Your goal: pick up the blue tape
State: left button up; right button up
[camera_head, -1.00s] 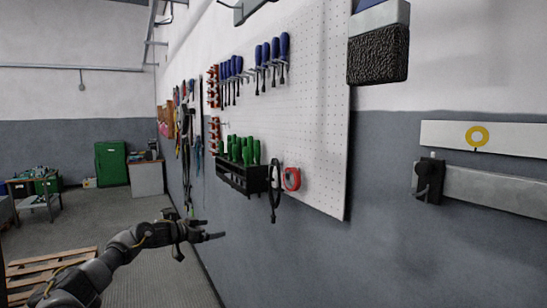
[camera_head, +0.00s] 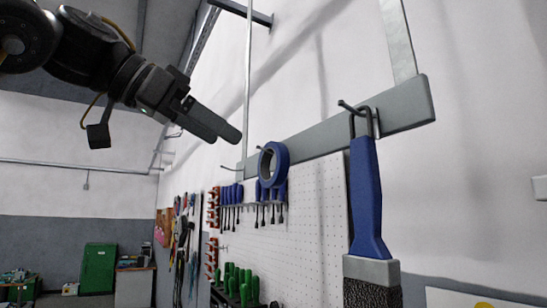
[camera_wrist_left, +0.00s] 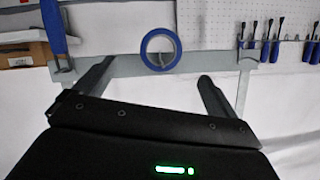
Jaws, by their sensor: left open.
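The blue tape (camera_head: 273,165) is a ring-shaped roll that hangs on a hook of a grey wall rail in the head view. It also shows in the left wrist view (camera_wrist_left: 161,36), ahead of and between the two fingers. My left gripper (camera_head: 218,128) is open and empty, to the left of the tape and a little higher in the head view. It is apart from the tape. In the left wrist view the spread fingers (camera_wrist_left: 154,80) point toward the roll. My right gripper is not in view.
The grey rail (camera_head: 320,137) also holds a blue-handled brush (camera_head: 367,200) on a hook right of the tape. A white pegboard (camera_head: 318,215) with blue screwdrivers (camera_head: 232,194) and green-handled tools (camera_head: 238,282) is below. Free air lies left of the rail.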

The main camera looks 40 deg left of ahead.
aim_at(265, 162)
pick_arm(q)
jog(key=p+x, duration=0.1)
jog(key=x, duration=0.2)
jog(key=p+x, duration=0.1)
jog(key=x, duration=0.3)
jog(key=p+x, duration=0.2)
jog(key=x, duration=0.1)
jog(key=shift+w+r, duration=0.15)
jog(key=shift+w, duration=0.25)
jog(key=shift+w+a, duration=0.1)
jog(key=shift+w, duration=0.2)
jog(key=shift+s, duration=0.25)
jog(key=shift+c, duration=0.8)
jog(key=shift+s, duration=0.1)
jog(key=shift+c, duration=1.3)
jog(key=c, duration=0.7)
jog(key=shift+o, duration=0.2)
